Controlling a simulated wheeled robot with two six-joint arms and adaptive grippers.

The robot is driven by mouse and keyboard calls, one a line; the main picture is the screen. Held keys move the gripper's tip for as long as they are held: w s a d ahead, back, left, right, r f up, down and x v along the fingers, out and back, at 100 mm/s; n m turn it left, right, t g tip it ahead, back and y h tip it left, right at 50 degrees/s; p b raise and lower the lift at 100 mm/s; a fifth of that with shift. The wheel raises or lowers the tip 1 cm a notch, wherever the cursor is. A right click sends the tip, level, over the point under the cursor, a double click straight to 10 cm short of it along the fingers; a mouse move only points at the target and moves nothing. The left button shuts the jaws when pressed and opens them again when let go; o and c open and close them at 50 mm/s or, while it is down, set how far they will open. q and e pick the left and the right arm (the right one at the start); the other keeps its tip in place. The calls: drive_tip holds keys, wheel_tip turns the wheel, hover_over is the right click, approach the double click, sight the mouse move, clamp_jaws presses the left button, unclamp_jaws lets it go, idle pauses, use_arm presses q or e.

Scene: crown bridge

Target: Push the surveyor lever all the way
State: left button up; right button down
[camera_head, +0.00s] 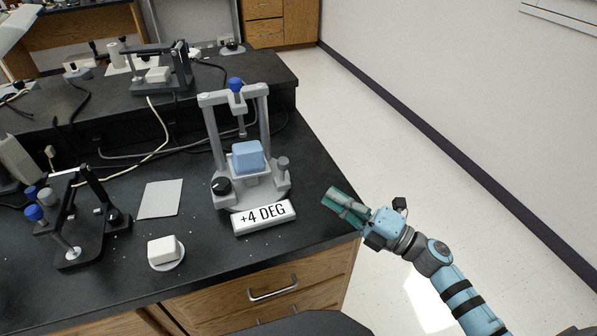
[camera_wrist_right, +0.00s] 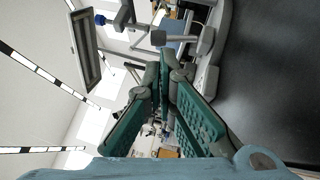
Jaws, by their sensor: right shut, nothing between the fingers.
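The grey surveyor (camera_head: 266,188) stands upright on the black bench. It has two posts, a blue-topped spindle (camera_head: 236,85) and a light blue block (camera_head: 248,157) on its stage. A black knob (camera_head: 222,186) is at its base's left, and a short grey upright piece (camera_head: 283,163) at its right; I cannot tell which part is the lever. A "+4 DEG" sign (camera_head: 264,217) lies in front. My right gripper (camera_head: 335,197), with teal fingers, is shut and empty, right of the surveyor and apart from it, near the bench's right edge. Its fingers also show in the wrist view (camera_wrist_right: 165,75). My left gripper is out of view.
A black-framed device (camera_head: 82,225) with a blue knob stands at the left. A white block on a round dish (camera_head: 164,252) and a grey sheet (camera_head: 160,198) lie between. Another device (camera_head: 158,68) stands behind. Open floor lies right of the bench.

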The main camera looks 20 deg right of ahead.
sight(283, 170)
drive_tip(key=x, duration=0.8)
drive_tip(key=shift+w+a, duration=0.1)
drive_tip(key=shift+w, duration=0.25)
drive_tip(key=shift+w+a, duration=0.35)
drive_tip(key=shift+w, duration=0.1)
use_arm(q)
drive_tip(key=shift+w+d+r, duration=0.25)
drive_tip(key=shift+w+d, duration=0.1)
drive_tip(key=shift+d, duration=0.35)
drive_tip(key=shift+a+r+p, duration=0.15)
drive_tip(key=shift+p, duration=0.2)
use_arm(e)
drive_tip(key=shift+r, duration=0.1)
